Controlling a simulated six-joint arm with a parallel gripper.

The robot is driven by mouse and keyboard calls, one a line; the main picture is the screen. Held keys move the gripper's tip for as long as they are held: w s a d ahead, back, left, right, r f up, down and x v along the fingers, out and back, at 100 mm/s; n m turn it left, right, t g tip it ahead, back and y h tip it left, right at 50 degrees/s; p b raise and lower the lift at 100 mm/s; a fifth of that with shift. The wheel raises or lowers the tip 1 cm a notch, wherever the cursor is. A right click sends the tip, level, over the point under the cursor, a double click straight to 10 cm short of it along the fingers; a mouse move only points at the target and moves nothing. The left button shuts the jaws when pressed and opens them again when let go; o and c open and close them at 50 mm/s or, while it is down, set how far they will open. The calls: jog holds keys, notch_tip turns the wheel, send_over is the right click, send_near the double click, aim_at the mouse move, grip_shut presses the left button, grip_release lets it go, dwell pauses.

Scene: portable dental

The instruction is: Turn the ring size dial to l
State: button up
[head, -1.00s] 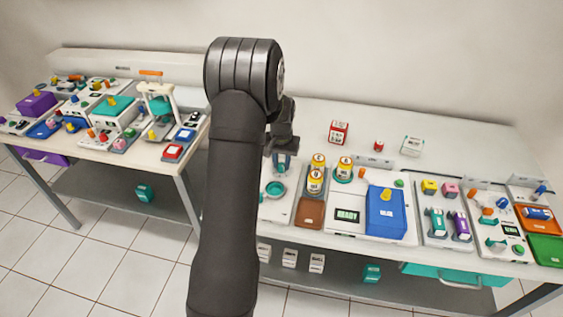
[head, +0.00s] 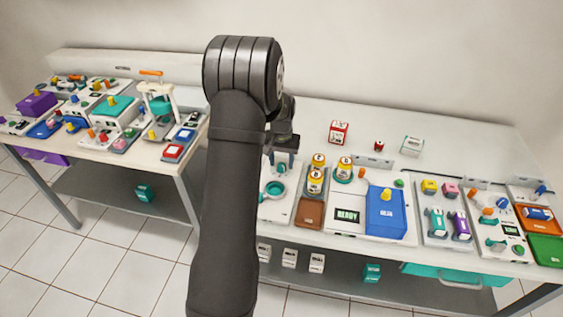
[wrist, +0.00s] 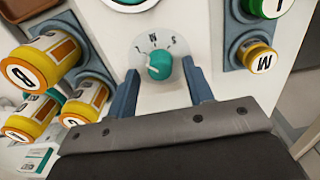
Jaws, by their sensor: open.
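The ring size dial (wrist: 160,65) is a small teal knob with a white pointer, on a round grey scale plate (wrist: 152,42) marked with letters, among them M and S. The pointer faces left in the wrist view; I cannot read exactly which mark it meets. My gripper (wrist: 159,67) is open, with one blue-grey finger on each side of the knob. Whether the fingers touch it is not clear. In the head view my gripper (head: 284,150) is over the left part of the right bench, and the dial cannot be made out there.
Several yellow-banded jars (wrist: 38,60) stand close on the left in the wrist view. A green-capped jar (wrist: 266,6) and a small yellow jar (wrist: 259,56) are at the right. In the head view, a blue box (head: 386,212) and other devices fill the bench to the right.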

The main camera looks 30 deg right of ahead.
aim_at(282, 164)
notch_tip(282, 164, up, 17)
jog(key=shift+f, duration=0.2)
dwell(0.3)
notch_tip(282, 164, down, 17)
jog(key=shift+f, duration=0.2)
dwell(0.4)
